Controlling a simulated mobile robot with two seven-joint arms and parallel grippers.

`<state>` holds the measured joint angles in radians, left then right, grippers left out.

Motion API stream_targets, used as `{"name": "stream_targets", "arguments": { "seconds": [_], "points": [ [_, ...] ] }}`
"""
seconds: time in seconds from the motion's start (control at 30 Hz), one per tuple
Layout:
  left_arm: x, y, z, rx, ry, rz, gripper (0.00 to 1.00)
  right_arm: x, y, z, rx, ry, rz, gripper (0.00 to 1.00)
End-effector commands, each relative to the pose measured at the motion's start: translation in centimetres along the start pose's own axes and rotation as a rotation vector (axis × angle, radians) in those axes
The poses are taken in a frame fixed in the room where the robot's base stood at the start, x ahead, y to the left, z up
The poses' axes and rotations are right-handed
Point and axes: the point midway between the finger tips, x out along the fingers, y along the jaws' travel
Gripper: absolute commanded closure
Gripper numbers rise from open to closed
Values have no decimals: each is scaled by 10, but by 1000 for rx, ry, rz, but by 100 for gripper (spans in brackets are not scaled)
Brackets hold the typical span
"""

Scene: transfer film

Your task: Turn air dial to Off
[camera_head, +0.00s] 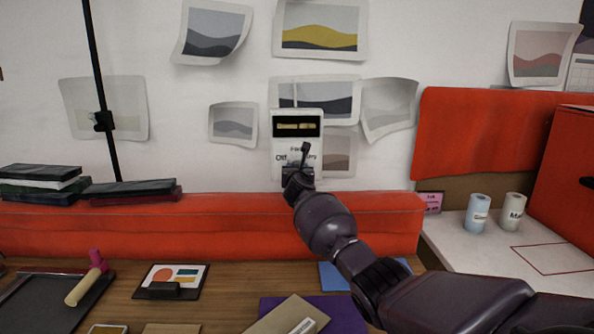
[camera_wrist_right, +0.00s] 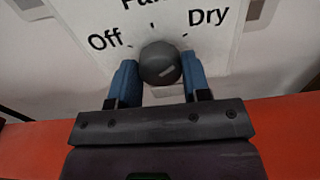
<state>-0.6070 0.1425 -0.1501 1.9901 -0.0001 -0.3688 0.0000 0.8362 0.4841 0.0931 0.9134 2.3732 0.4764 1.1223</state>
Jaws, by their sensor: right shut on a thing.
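A white control panel (camera_head: 284,132) with a dark display window hangs on the wall in the head view. My right gripper (camera_head: 299,172) is at its lower part and hides the dial there. In the right wrist view, the round dark grey dial (camera_wrist_right: 159,60) sits between the two blue fingers of my right gripper (camera_wrist_right: 160,76), which is shut on it. "Off" is printed left of the dial, "Dry" right, and a partly cut-off word above. A short pale mark shows on the dial's lower right face. My left gripper is out of view.
A red padded ledge (camera_head: 120,221) runs below the panel. Books (camera_head: 130,188) lie on it at left. The wooden desk (camera_head: 225,285) holds a mallet (camera_head: 86,278) on a tray and papers. Two rolls (camera_head: 478,213) stand on the white table at right. Paper prints surround the panel.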

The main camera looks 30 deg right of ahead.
Motion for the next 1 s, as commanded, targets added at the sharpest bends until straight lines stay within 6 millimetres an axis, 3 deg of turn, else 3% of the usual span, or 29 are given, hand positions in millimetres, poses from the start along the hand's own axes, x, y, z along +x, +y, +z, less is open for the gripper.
{"name": "stream_targets", "arguments": {
  "seconds": [0.27,0.6,1.0],
  "points": [
    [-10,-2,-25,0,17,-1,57,-1,1,3,-142,4,1,80],
    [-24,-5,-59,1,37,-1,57,-1,1,1,-455,6,1,80],
    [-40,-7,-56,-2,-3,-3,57,-1,2,-1,-835,4,3,80]
  ]
}}
